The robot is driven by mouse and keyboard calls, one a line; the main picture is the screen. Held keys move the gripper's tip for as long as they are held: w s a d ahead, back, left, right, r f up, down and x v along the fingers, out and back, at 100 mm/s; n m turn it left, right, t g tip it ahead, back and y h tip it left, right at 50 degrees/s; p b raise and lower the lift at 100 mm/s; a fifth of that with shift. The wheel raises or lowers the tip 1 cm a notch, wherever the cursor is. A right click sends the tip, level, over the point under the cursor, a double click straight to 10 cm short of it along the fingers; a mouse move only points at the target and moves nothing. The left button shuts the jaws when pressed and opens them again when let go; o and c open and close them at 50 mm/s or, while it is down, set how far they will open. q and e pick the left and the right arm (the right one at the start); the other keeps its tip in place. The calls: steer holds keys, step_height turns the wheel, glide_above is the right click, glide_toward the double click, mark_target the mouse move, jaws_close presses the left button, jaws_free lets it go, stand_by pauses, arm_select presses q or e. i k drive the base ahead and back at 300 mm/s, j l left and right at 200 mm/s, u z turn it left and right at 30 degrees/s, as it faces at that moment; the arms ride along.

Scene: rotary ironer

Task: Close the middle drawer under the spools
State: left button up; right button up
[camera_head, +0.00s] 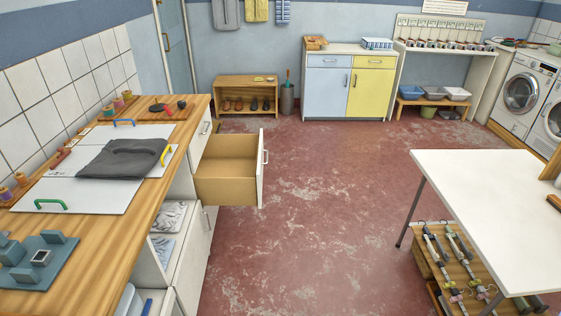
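A drawer stands pulled far out from the left wooden counter (110,262). Its white front (261,178) has a light handle on the outer side, and its tan wooden inside (224,182) looks empty. Several small spools (118,102) stand on a wooden board near the far end of the counter top. More spools (20,179) stand at its left edge. Other white fronts with handles lie beside and below the open drawer. Neither of my grippers is in view.
A dark folded garment (120,158) lies on white panels on the counter. An open compartment with folded cloth (168,216) sits nearer. A white table (490,185) stands at right. The red floor (310,215) between them is clear. Cabinets and washing machines line the back.

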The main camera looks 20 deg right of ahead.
mark_target(229, 171)
steer(key=i+l, duration=0.1)
steer(key=l, duration=0.25)
steer(key=i+l+z, duration=0.15)
steer(key=l, duration=0.55)
steer(key=i+l+z, duration=0.1)
steer(key=l, duration=0.25)
steer(key=i, duration=0.25)
